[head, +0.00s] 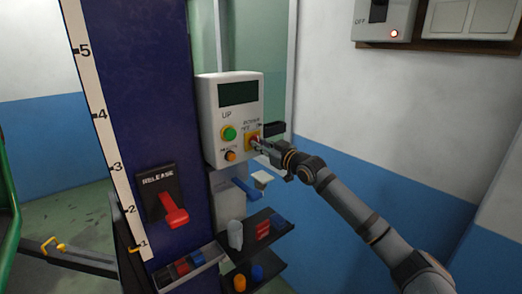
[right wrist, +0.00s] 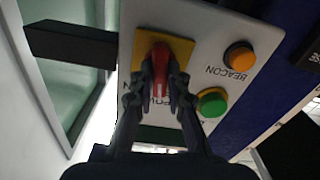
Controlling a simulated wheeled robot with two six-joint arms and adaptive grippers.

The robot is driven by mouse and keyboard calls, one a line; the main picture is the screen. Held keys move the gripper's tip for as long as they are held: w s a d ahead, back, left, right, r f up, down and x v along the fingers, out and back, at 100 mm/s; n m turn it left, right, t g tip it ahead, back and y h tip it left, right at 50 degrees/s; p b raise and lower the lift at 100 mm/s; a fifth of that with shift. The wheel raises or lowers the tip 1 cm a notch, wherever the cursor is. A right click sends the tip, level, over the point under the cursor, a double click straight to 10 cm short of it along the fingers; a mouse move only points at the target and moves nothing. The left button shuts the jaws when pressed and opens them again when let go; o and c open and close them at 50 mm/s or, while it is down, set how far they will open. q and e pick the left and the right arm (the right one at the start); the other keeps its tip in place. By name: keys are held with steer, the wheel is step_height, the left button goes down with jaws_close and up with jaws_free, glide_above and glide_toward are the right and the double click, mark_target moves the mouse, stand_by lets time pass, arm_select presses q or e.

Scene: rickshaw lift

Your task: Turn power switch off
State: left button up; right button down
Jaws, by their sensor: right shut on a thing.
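The white control box (head: 232,92) is on the right of the blue column, with a dark display, a green UP button (head: 229,133) and an orange BEACON button (head: 231,156). The power switch, a red knob (right wrist: 160,56) on a yellow plate (right wrist: 182,47), is at the box's lower right in the head view. My right gripper (head: 261,144) reaches it from the right. In the right wrist view its fingers (right wrist: 163,88) are closed around the red knob, one on each side. In the head view the fingers partly hide the knob. My left gripper is not in view.
The blue column (head: 135,100) carries a numbered scale and a red RELEASE lever (head: 174,213). Below the box, dark shelves (head: 262,228) hold small coloured items. A dark block (right wrist: 72,42) juts out beside the switch. A wall box (head: 383,18) has a red light.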

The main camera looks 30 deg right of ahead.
steer(key=n, duration=0.2)
steer(key=n+b, duration=0.1)
steer(key=n, duration=0.2)
steer(key=shift+f+n, duration=0.2)
steer(key=shift+n, duration=0.1)
stand_by(0.4)
steer(key=c, duration=1.3)
jaws_free()
steer(key=shift+w, duration=0.1)
steer(key=shift+r, duration=0.15)
step_height(320, 180, up, 10)
steer(key=shift+a, duration=0.1)
